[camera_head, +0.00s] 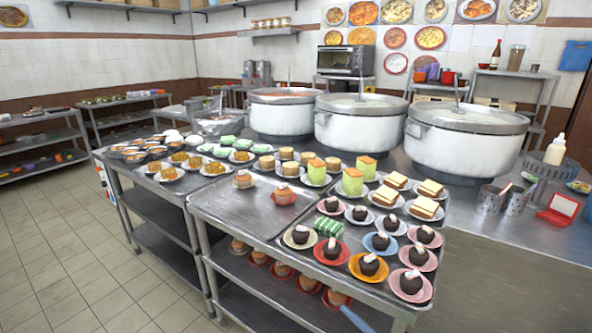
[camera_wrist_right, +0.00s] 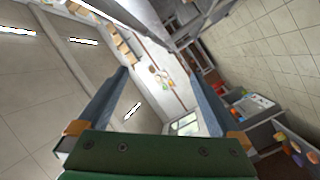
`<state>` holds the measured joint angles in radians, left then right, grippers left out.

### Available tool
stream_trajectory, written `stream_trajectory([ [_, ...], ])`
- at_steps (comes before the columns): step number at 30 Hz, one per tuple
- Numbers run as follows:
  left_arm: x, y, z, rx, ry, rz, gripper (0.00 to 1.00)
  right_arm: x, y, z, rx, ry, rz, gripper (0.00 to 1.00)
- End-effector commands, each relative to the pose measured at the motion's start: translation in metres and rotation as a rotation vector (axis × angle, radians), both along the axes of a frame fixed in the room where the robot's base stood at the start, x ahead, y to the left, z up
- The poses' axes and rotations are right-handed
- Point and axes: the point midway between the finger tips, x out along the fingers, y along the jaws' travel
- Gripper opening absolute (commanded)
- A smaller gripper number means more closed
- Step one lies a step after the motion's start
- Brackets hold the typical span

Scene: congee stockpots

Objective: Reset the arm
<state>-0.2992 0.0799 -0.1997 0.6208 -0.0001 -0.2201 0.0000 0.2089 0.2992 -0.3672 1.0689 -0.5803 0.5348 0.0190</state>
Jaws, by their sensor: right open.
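My right gripper (camera_wrist_right: 158,76) shows in the right wrist view with its two blue-grey fingers wide apart. Nothing is between them. The wrist camera looks at a tilted view of the ceiling, walls and tiled floor, so the gripper points away from the food table. In the head view a short blue bar (camera_head: 356,319) sticks up at the bottom edge, in front of the table; I cannot tell whether it is a finger of mine. My left gripper is not in view.
A steel table (camera_head: 235,217) holds desserts on small plates, with more on a lower shelf. Three large stockpots (camera_head: 465,145) stand behind it. A red open box (camera_head: 559,210) and steel utensil holders (camera_head: 490,200) are at right. The floor (camera_head: 60,240) at left is clear.

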Motion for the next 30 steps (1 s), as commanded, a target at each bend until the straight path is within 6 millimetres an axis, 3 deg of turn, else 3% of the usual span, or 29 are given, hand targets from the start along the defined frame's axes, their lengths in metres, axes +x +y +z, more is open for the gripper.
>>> stream_trajectory([
  [1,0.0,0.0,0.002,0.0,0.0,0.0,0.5,-0.011,-0.015,-0.037,0.029,0.13,-0.093,1.0],
  [3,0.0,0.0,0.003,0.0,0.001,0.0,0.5,-0.034,-0.036,-0.091,0.06,0.315,-0.23,1.0],
  [5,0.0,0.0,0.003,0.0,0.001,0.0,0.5,-0.061,-0.052,-0.133,0.077,0.468,-0.336,1.0],
  [9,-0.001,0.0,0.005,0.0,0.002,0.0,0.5,-0.148,-0.08,-0.218,0.096,0.81,-0.557,1.0],
  [12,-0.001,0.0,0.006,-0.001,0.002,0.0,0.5,-0.223,-0.09,-0.262,0.095,1.045,-0.697,1.0],
  [15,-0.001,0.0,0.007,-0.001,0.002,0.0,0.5,-0.297,-0.094,-0.29,0.087,1.252,-0.814,1.0],
  [18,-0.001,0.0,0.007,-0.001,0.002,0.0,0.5,-0.356,-0.094,-0.303,0.076,1.406,-0.895,1.0],
  [21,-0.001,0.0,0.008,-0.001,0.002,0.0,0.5,-0.39,-0.092,-0.307,0.07,1.496,-0.942,1.0],
  [24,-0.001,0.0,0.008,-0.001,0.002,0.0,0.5,-0.402,-0.091,-0.308,0.067,1.529,-0.96,1.0],
  [30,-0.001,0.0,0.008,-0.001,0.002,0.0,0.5,-0.402,-0.091,-0.308,0.067,1.529,-0.96,1.0],
])
